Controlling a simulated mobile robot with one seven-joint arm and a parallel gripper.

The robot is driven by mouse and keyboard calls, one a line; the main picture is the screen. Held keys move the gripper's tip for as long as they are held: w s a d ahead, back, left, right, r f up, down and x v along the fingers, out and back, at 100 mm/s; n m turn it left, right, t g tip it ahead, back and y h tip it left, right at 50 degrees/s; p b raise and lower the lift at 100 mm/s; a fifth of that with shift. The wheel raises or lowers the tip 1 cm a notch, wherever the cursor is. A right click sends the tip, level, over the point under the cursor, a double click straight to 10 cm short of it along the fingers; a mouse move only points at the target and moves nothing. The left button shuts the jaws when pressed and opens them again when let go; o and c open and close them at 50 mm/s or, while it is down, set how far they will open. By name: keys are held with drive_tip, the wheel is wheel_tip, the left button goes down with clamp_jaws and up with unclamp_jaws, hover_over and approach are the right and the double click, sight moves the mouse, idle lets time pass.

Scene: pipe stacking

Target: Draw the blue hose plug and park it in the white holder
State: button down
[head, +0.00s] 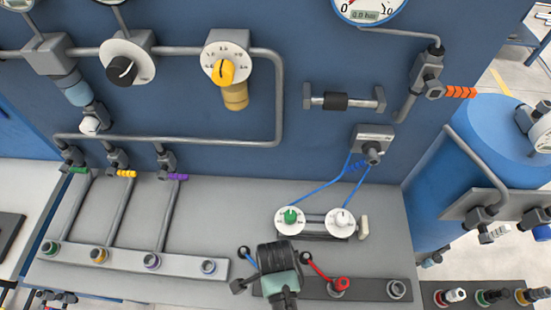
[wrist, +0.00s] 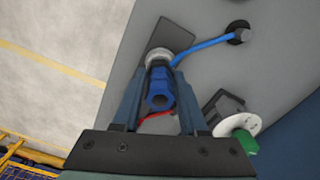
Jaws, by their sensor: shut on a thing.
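My gripper (head: 279,258) is over the dark strip (head: 373,290) at the front of the bench. In the wrist view my gripper (wrist: 157,82) is shut on the blue plug (wrist: 159,91), which sits between the two fingers. A metal collar (wrist: 159,57) on the dark strip shows just beyond the plug; I cannot tell whether the plug is inside it. The blue hose (wrist: 205,46) runs from a black grommet (wrist: 239,33) to the plug. The gripper hides the plug in the head view. I cannot identify the white holder for certain.
A red plug (head: 341,283) stands right of my gripper, with its red hose (head: 321,269) close by. An empty collar (head: 397,288) is further right. A pale rail (head: 180,263) with several collars lies left. Two dials (head: 289,218) stand behind my gripper.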

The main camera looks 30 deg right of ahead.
drive_tip(key=shift+c, duration=1.8)
unclamp_jaws()
wheel_tip(320, 180, up, 13)
